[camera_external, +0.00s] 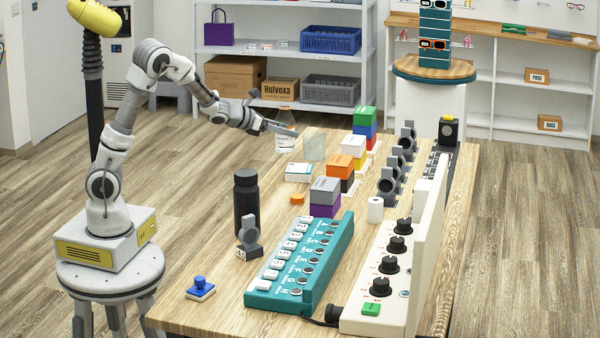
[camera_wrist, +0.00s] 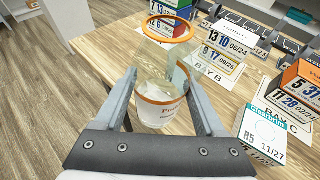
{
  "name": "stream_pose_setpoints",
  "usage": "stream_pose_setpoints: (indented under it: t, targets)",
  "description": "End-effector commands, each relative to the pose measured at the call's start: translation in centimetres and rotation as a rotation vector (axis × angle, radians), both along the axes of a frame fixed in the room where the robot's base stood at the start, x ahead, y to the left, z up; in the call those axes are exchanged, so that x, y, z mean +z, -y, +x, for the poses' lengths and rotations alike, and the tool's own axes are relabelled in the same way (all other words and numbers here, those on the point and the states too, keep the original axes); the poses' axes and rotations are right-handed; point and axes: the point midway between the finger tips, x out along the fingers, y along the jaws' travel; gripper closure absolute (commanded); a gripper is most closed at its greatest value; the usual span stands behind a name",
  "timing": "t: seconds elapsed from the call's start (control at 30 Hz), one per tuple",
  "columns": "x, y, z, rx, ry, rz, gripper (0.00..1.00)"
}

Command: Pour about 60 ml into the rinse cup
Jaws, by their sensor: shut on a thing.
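In the external view the held vessel (camera_external: 285,143) looks about upright at the table's far left edge. Just right of it stands a clear, faintly green, cup-like thing (camera_external: 314,146), possibly the rinse cup; its marking cannot be read. In the wrist view I cannot separate it from the held vessel. No stream shows, and the liquid level is unclear.
A white box (camera_external: 299,172) and an orange cap (camera_external: 297,198) lie nearby on the wooden table (camera_external: 215,318). Stacked coloured boxes (camera_external: 346,165) stand to the right. A black bottle (camera_external: 246,200) and a teal organizer (camera_external: 305,262) are nearer the camera.

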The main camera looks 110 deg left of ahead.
Motion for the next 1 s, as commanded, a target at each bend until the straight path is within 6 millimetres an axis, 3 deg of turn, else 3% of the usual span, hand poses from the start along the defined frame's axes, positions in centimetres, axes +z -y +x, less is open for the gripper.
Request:
stream_pose_setpoints:
  t: [0.27,0.67,1.0]
  targets:
    - [-0.4,-1.6,-1.7,0.077,0.001,0.000,0.92]
    - [-0.2,-1.5,-1.5,0.073,-0.022,0.001,0.92]
    - [0.1,-1.5,-1.3,0.073,-0.173,0.011,0.92]
